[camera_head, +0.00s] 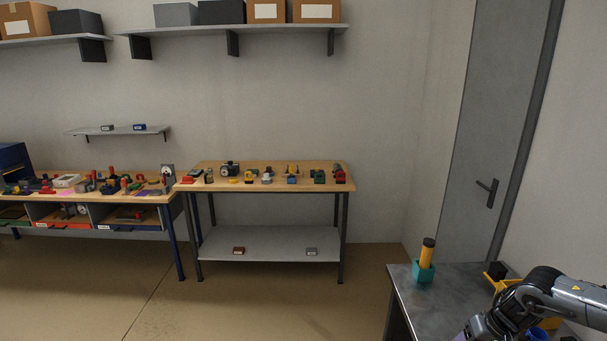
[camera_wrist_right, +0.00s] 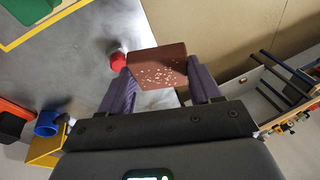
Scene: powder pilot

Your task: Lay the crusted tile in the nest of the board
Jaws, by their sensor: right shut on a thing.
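My right gripper (camera_wrist_right: 160,72) is shut on the crusted tile (camera_wrist_right: 159,64), a reddish-brown block with pale specks on its face. The tile sits between the two purple-grey fingers, above the grey metal table. In the head view my right arm reaches in from the lower right, and the tile does not show there. I cannot make out the board or its nest for certain. My left gripper is not in view.
A red round thing (camera_wrist_right: 117,61) stands close beside the tile. A blue cup (camera_wrist_right: 48,123) and a yellow bin (camera_wrist_right: 46,150) are at the left. The metal table (camera_head: 408,288) holds a teal holder (camera_head: 423,271) with an orange cylinder. Its front-left part is bare.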

